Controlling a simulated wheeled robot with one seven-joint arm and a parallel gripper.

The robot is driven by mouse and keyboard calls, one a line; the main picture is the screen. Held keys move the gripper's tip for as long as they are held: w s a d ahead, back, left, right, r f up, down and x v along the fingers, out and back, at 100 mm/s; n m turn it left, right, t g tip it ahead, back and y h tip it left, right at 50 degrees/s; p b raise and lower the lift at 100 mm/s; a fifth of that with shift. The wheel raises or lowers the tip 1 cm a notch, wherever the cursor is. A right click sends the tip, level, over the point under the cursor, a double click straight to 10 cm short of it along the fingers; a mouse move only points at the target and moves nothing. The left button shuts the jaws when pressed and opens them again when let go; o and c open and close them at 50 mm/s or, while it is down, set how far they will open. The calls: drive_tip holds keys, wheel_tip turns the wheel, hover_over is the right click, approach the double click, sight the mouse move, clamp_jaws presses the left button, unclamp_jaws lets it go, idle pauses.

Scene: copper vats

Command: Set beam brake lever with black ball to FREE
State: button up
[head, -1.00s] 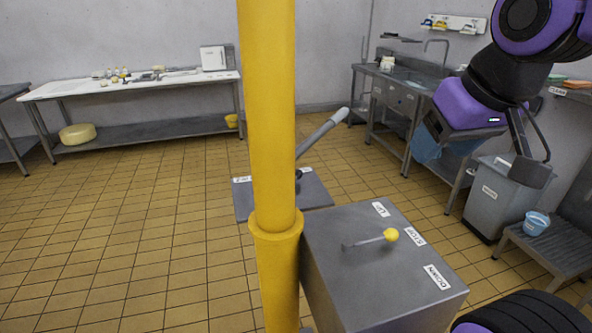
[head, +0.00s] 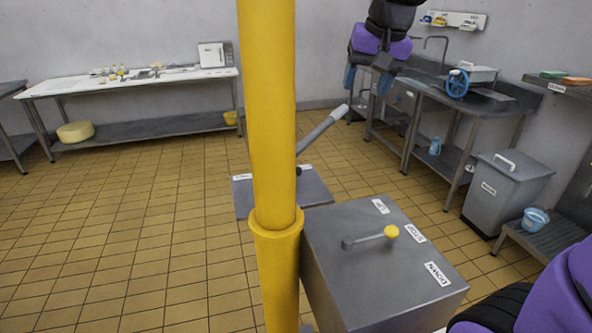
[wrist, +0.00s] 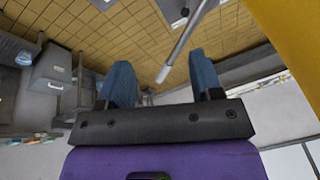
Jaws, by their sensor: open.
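A grey lever (head: 322,130) with a thick light-grey grip rises behind the yellow post, tilted up to the right. Its foot is at a grey box (head: 318,190), where a small dark part shows beside the post. I cannot clearly make out a black ball. The box's labels are too small to read and the post hides part of it. My gripper (head: 367,82) is open and empty, above and beyond the lever's upper end. In the wrist view the lever (wrist: 187,38) points at the gap between the blue fingers of my gripper (wrist: 160,72); contact cannot be told.
The yellow post (head: 270,120) stands close in front. Right of it, a grey cabinet (head: 350,275) carries a short lever with a yellow ball (head: 391,231) and several labels. A sink bench (head: 420,90), a grey bin (head: 500,190) and a blue bucket (head: 535,220) stand at right. Floor is clear at left.

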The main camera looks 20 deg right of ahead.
drive_tip(key=w+a+f+m+g, duration=0.15)
drive_tip(key=w+f, duration=0.25)
drive_tip(key=w, duration=0.8)
drive_tip(key=m+g, duration=0.2)
drive_tip(key=m, duration=0.2)
hover_over(296, 168)
wheel_tip(296, 168, down, 20)
drive_tip(key=shift+h, duration=0.4)
wheel_tip(296, 168, down, 11)
drive_tip(key=shift+d+f, duration=0.15)
clamp_jaws()
drive_tip(key=shift+w, duration=0.1)
